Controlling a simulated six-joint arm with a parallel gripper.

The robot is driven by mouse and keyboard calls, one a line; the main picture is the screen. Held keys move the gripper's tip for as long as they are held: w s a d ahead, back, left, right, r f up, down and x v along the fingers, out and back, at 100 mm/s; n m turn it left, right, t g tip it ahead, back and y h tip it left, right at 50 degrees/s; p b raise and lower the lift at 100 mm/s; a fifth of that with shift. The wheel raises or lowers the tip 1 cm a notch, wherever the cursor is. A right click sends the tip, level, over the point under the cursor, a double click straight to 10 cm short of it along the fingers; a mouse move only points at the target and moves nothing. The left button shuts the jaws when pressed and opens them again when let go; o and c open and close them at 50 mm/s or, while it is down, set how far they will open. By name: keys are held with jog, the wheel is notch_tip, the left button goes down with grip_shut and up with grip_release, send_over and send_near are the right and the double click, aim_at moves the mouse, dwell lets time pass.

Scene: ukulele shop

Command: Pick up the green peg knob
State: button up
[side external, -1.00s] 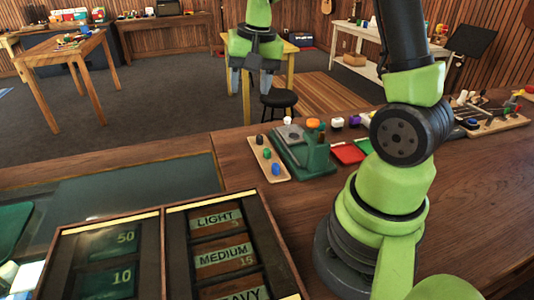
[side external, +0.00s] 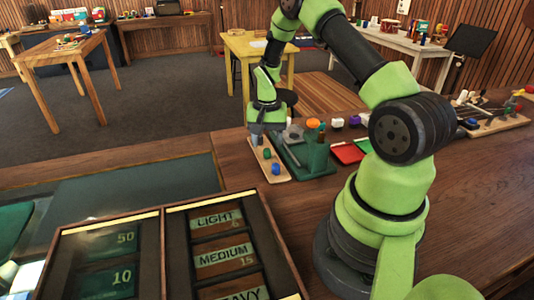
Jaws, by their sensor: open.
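The green peg knob (side external: 267,154) sits in the middle of a narrow light wooden strip (side external: 284,179) on the bench. A blue knob (side external: 276,168) stands on the near end of the same strip. My gripper (side external: 256,142) points down over the strip's far end, beside and just behind the green knob. Its fingers are open. The black knob at the far end is hidden behind the fingers. I cannot tell whether the fingers touch anything.
A green stand (side external: 316,155) with an upright block is right of the strip, with an orange knob (side external: 312,123) behind it. A wooden tray (side external: 240,220) with labelled compartments is in front. Bare bench lies between.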

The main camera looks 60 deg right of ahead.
aim_at(267, 150)
notch_tip(267, 150, down, 3)
jog(key=shift+f, duration=0.2)
jog(key=shift+c, duration=0.5)
grip_shut()
